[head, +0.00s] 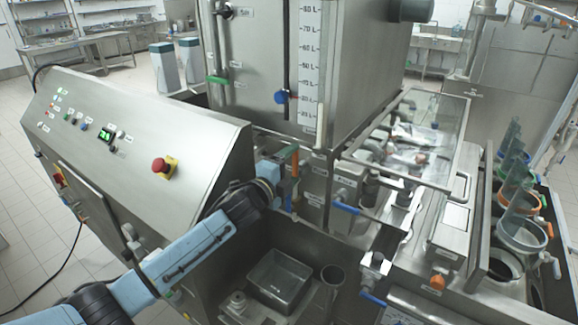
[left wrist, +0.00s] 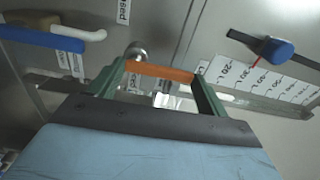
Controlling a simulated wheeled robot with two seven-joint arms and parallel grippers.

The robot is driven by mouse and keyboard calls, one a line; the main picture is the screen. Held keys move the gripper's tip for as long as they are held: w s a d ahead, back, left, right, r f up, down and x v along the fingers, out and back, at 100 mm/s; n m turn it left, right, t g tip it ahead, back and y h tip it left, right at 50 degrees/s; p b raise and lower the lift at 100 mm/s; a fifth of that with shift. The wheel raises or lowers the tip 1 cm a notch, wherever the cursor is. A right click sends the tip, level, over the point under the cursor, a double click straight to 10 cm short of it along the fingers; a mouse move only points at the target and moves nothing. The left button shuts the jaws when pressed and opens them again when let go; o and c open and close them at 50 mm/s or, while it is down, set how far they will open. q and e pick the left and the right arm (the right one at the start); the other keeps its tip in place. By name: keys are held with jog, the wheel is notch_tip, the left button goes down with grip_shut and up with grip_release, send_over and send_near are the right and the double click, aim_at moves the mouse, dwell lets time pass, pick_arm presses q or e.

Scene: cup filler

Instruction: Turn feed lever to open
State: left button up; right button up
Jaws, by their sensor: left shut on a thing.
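My left gripper (head: 289,166) reaches in from the lower left to the front of the steel machine, below the tank. In the left wrist view its two green fingers (left wrist: 160,88) stand on either side of an orange lever handle (left wrist: 160,72), and the gripper is shut on it. The orange handle also shows as a short upright strip in the head view (head: 295,162). In the left wrist view a metal pivot sits just behind the handle, and a label ending in "sed" is above it. The lever's own label cannot be read. My right gripper is not in view.
The tank's litre scale (head: 308,70) and blue knob (head: 281,97) are above the gripper. A blue-handled lever (head: 345,208) sticks out to the right. A sloped control panel with a red emergency button (head: 161,165) is at left. An open steel bin (head: 279,280) lies below.

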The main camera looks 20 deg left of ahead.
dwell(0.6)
pick_arm(q)
jog(key=o, duration=1.4)
jog(key=b+v, duration=0.1)
jog(key=v, duration=1.2)
jog(key=shift+s, duration=0.2)
jog(key=shift+f, duration=0.1)
